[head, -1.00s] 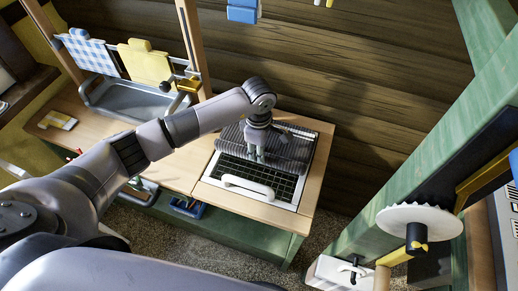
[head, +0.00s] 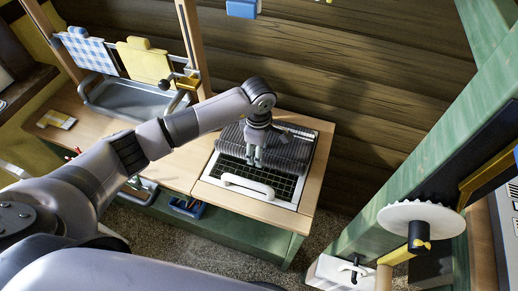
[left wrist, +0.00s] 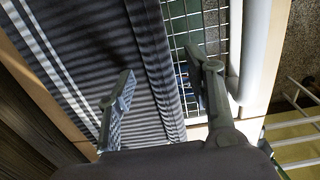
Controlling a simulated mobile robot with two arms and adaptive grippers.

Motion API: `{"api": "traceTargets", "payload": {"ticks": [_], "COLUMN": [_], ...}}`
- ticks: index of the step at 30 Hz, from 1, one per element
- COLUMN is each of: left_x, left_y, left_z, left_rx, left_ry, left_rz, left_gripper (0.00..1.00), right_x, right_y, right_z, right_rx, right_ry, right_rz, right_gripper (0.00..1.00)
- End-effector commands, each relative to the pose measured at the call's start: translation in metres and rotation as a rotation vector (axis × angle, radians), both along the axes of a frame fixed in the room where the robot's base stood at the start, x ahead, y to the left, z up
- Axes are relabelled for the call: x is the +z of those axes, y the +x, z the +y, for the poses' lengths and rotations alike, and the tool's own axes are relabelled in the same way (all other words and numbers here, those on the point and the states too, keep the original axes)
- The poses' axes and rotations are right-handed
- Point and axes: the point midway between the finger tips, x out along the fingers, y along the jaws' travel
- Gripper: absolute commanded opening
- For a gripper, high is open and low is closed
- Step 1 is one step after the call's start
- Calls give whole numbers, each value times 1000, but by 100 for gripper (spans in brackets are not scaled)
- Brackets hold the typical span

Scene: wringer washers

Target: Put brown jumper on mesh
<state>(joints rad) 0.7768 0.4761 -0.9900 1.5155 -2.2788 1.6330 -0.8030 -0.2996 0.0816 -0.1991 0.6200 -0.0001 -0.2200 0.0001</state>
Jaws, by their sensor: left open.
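A dark grey ribbed folded cloth (head: 285,150), the only garment-like piece at the mesh, lies over the back part of the black wire mesh (head: 232,167); it looks grey rather than brown. Its striped surface fills the left wrist view (left wrist: 75,60), with the mesh (left wrist: 205,20) beside its edge. My left gripper (head: 254,160) is over the cloth's front edge. In the left wrist view its open fingers (left wrist: 162,68) stand apart, one over the cloth and one over the mesh. Whether they touch the cloth is unclear. My right gripper is out of view.
A white handle (head: 248,187) runs along the front of the mesh. A metal basin (head: 130,103) with blue-checked (head: 88,52) and yellow (head: 145,62) cloths behind it is at the left. A green post and white toothed disc (head: 405,217) stand at the right.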

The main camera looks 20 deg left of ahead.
Motion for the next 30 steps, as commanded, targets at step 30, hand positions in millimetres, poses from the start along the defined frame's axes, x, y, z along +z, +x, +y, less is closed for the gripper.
{"api": "traceTargets", "payload": {"ticks": [30], "left_x": [116], "left_y": [-1], "left_z": [1], "left_rx": [1], "left_ry": [1], "left_rz": [0], "left_gripper": [48], "right_x": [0], "right_y": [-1], "right_z": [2], "right_rx": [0], "right_ry": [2], "right_rz": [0], "right_gripper": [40]}}
